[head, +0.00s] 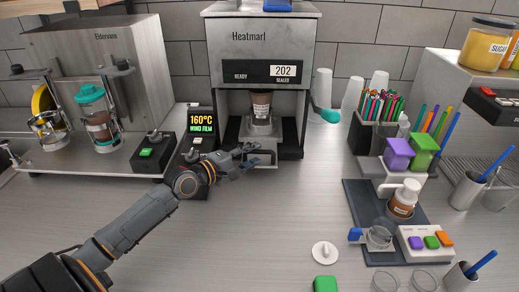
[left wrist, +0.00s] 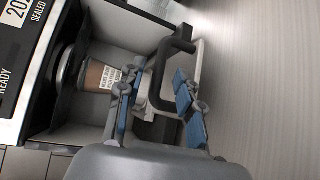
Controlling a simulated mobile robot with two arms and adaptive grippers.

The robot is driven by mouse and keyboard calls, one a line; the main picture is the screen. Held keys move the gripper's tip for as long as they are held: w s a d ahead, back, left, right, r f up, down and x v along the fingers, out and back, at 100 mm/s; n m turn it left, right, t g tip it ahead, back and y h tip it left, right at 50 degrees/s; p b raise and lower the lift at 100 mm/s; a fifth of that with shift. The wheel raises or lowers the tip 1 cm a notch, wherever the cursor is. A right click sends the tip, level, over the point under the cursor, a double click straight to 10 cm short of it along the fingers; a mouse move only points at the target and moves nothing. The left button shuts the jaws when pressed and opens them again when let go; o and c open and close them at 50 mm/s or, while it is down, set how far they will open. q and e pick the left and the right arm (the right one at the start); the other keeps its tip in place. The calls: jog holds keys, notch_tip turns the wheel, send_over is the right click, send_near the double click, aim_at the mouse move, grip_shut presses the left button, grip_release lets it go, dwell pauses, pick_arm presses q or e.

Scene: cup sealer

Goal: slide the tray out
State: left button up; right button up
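The cup sealer's tray (head: 262,139) sits inside the open bay of the Heatmarl machine (head: 262,42). A brown labelled cup (head: 261,105) stands upright in its holder; the cup also shows in the left wrist view (left wrist: 93,78). The tray's dark, bent handle (left wrist: 158,75) sticks out at the front. My left gripper (head: 253,157) is at the front of the bay by the handle. In the left wrist view, its blue-padded fingers (left wrist: 156,97) are apart, with the handle showing between them. I see a gap and cannot tell whether either finger touches. My right gripper is out of view.
A small 160°C display unit (head: 200,122) stands left of the sealer, close to my left arm. A straw holder (head: 372,135) and a dark mat (head: 357,208) with cups and dispensers are on the right. The counter in front of the sealer is mostly clear.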

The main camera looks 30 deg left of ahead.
aim_at(257, 153)
pick_arm(q)
jog(key=shift+x, duration=1.7)
jog(key=shift+s, duration=0.1)
grip_shut()
